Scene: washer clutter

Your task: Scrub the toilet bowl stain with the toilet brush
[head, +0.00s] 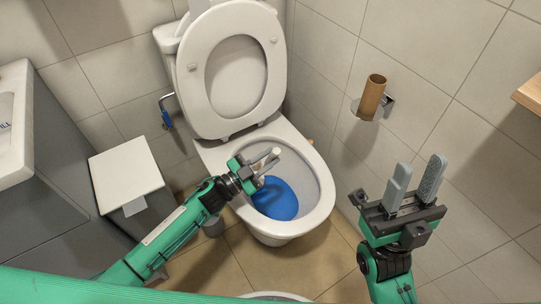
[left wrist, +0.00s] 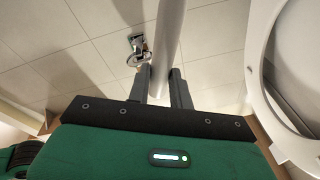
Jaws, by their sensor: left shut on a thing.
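The toilet bowl (head: 322,190) stands open with its lid and seat raised, and blue water (head: 276,198) lies in it. My left gripper (head: 267,163) is over the left part of the bowl opening, shut on the toilet brush. The brush's pale grey handle (head: 265,158) sticks up between the fingers, and it also shows in the left wrist view (left wrist: 167,45). The brush head is hidden, so I cannot tell whether it touches the bowl. I cannot make out a stain. My right gripper (head: 418,165) is open and empty, right of the bowl.
A cardboard roll (head: 372,97) sits on a wall holder to the right. A white-lidded box (head: 125,176) stands left of the toilet. A basin (head: 14,120) is at the far left, and a wooden shelf edge (head: 530,93) juts in at right.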

